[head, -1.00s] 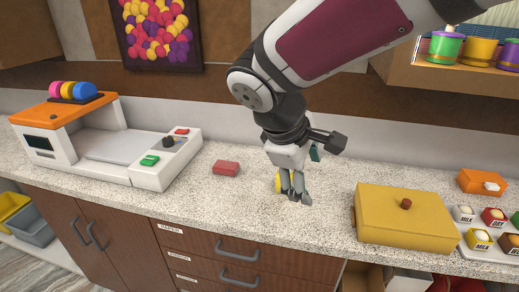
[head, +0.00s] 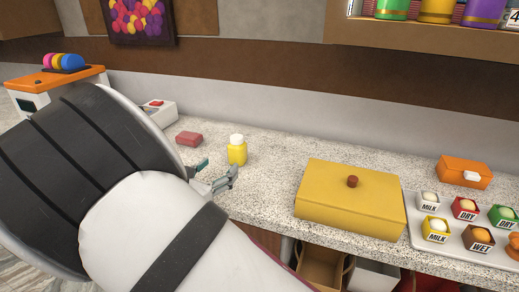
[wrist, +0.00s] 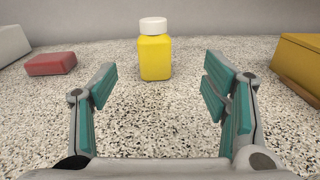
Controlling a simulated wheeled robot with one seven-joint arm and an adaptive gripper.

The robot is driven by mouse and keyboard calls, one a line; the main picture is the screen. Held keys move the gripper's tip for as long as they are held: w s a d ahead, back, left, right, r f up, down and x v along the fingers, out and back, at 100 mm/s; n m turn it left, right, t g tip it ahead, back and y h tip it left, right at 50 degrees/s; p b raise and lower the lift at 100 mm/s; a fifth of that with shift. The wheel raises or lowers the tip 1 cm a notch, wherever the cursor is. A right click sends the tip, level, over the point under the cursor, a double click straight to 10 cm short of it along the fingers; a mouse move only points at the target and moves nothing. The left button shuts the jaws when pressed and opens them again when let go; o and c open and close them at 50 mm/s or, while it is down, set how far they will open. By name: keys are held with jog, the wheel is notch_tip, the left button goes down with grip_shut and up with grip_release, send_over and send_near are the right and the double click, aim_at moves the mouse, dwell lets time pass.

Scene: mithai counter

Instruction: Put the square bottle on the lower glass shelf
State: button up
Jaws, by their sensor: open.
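The square bottle (head: 237,151) is yellow with a white cap and stands upright on the speckled counter. In the wrist view the bottle (wrist: 155,55) stands ahead of my gripper, roughly centred between the fingers and beyond their tips. My gripper (wrist: 158,88) is open and empty, with teal pads facing each other. In the head view my gripper (head: 215,172) is low over the counter, just left of and nearer than the bottle, partly hidden by my arm. The lower glass shelf cannot be made out; a wall shelf unit (head: 440,30) with coloured tins is cut off at top right.
A red block (head: 189,139) lies left of the bottle. A yellow lidded box (head: 350,200) stands to the right, with an orange box (head: 464,172) and a tray (head: 418,236) of small labelled boxes beyond. An orange-and-white machine (head: 60,85) is at far left.

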aim_at(233, 151)
jog(key=shift+a+f+n+t, duration=0.3)
jog(key=shift+a+f+n, duration=0.05)
jog(key=shift+f+n, duration=0.05)
jog(key=shift+w+y, duration=0.15)
jog(key=shift+y, duration=0.15)
jog(key=x, duration=1.3)
jog(key=shift+w+d, duration=0.1)
jog(key=shift+d, duration=0.05)
jog(key=c, duration=1.4)
jog(key=shift+r, duration=0.1)
jog(key=shift+c, duration=0.6)
jog(key=shift+r, duration=0.1)
